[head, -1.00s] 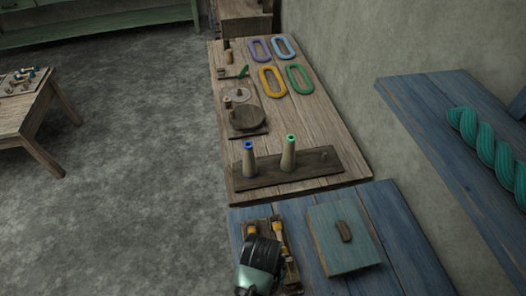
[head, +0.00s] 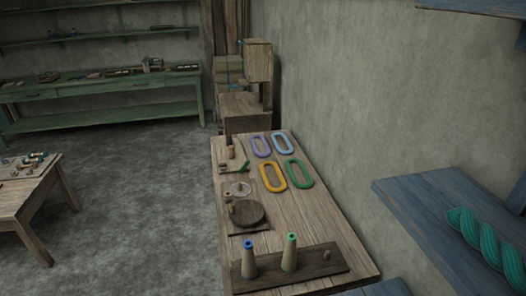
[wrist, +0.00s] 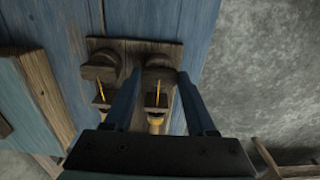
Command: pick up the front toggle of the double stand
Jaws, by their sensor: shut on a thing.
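The double stand (wrist: 130,45) is a dark wooden board on the blue table in the wrist view, with two toggle places side by side. The front toggle (wrist: 157,98), dark wood with yellow parts, is the right one there, between the two blue fingers of my gripper (wrist: 160,82). My gripper is shut on it, and the toggle still appears to be at its place on the stand. The head view shows neither stand nor gripper now.
A blue-green board (wrist: 35,95) with a wooden edge lies left of the stand. In the head view, a wooden table (head: 312,215) holds two cones, coloured rings and a round wooden piece beside the wall.

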